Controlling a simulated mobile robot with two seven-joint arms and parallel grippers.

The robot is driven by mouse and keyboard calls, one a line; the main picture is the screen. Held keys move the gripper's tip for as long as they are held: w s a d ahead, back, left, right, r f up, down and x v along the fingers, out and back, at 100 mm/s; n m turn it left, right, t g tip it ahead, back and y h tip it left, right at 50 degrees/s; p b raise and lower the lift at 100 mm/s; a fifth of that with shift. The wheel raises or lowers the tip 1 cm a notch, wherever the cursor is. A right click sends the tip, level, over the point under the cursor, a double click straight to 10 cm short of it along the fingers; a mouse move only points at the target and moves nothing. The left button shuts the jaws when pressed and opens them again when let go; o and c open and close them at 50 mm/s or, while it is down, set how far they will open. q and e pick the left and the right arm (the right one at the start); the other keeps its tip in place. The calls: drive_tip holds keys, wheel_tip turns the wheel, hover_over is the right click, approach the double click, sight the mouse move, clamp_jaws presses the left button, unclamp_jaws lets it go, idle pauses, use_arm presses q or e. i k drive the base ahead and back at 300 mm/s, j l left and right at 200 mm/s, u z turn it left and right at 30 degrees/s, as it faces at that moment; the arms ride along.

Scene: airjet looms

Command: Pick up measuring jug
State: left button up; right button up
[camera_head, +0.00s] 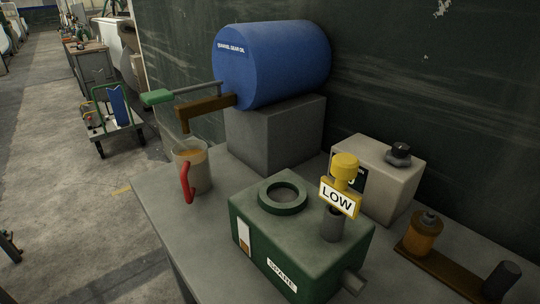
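The measuring jug (196,170) stands upright on the left part of the grey bench. It is pale and translucent, with a red handle (186,183) on its front-left side. Amber liquid shows inside near the top. The brown spout (205,105) of the blue oil drum (272,62) hangs over the jug. Neither of my grippers shows in the head view.
A green box (300,240) with a round opening and a yellow "LOW" tag (340,197) stands right of the jug. Floor left is mostly open, with a trolley (110,125).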

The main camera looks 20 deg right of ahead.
sight(191, 158)
drive_tip(key=i+j+z, duration=0.3)
drive_tip(key=z, duration=0.2)
drive_tip(key=i+j+z, duration=0.5)
drive_tip(key=k+l, duration=0.05)
drive_tip(key=k, duration=0.05)
